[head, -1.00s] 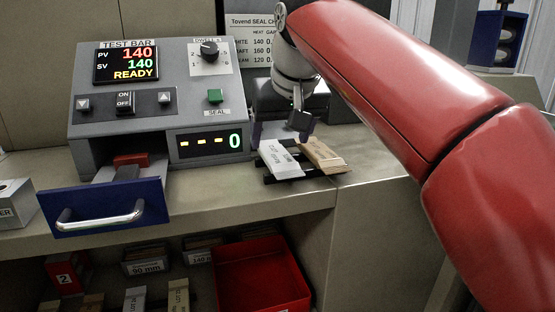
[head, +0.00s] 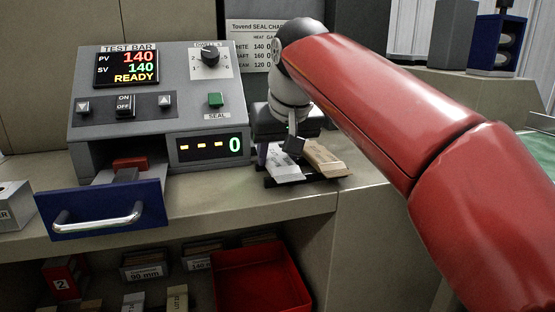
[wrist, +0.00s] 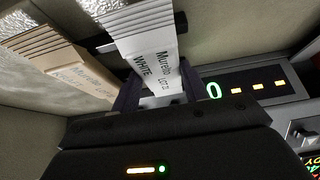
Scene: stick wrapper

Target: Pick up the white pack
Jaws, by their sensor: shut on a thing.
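The white pack (head: 284,170) lies tilted on a small black rack (head: 312,180) on the counter, right of the sealing machine. In the wrist view the white pack (wrist: 150,48) shows printed text and the word WHITE, with its near end between the fingers. My gripper (wrist: 155,95) is shut on that end. In the head view my gripper (head: 278,150) comes down over the pack and partly hides it. A tan pack (head: 323,158) lies beside it on the right; it also shows in the wrist view (wrist: 62,68).
The test bar sealing machine (head: 160,100) stands to the left, reading READY, with its blue-fronted drawer (head: 105,208) pulled out. A red bin (head: 258,280) and boxes sit on the shelf below. The counter in front of the rack is clear.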

